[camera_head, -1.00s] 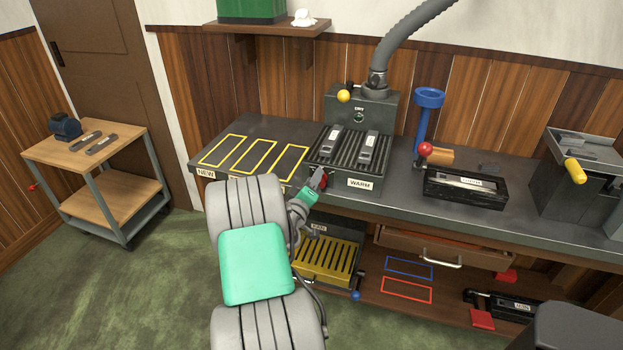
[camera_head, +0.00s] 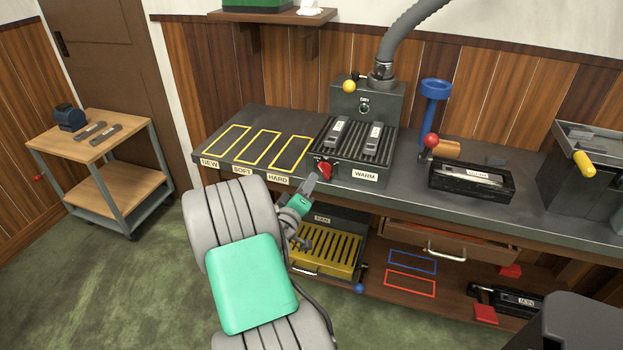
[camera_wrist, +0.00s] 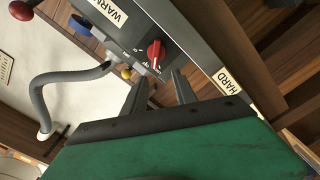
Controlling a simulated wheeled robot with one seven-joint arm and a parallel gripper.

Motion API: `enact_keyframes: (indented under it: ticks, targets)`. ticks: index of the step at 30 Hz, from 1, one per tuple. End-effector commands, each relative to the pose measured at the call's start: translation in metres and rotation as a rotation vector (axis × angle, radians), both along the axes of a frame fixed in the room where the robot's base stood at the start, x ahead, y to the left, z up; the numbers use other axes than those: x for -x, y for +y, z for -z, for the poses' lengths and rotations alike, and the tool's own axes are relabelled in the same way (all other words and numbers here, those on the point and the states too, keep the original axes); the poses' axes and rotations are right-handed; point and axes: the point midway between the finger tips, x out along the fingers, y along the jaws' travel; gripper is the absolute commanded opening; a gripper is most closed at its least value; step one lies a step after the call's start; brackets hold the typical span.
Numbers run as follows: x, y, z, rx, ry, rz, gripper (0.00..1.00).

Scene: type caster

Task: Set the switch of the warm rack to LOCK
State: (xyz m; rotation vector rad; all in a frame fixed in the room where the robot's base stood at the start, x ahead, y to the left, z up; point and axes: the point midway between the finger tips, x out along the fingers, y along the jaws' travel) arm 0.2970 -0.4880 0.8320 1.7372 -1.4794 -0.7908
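The warm rack (camera_head: 337,172) is a dark ribbed unit labelled WARM on the bench. Its switch is a red knob (camera_head: 324,170) on the front face, left of the label. In the wrist view the red knob (camera_wrist: 154,53) shows its pointer line, with small markings around it that are too small to read. My gripper (camera_head: 312,181) is just in front of and below the knob, apart from it. In the wrist view its two fingers stand apart with nothing between them, so it is open.
Two labelled dark blocks lie on the rack. Yellow-outlined spaces (camera_head: 262,149) are to its left. A black tray (camera_head: 470,181) and a red-balled lever (camera_head: 431,140) are to its right. Below are a yellow slotted rack (camera_head: 328,256) and a drawer (camera_head: 445,242). Floor in front is clear.

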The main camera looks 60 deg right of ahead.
Motion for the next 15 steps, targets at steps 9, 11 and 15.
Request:
enact_keyframes:
  ticks: [9, 11, 15]
  targets:
    - [0.002, 0.002, 0.002, -0.001, -0.018, 0.001, 0.34]
    - [0.005, 0.003, 0.009, -0.011, -0.093, 0.002, 0.34]
    - [0.015, 0.005, 0.012, -0.045, -0.329, 0.003, 0.34]
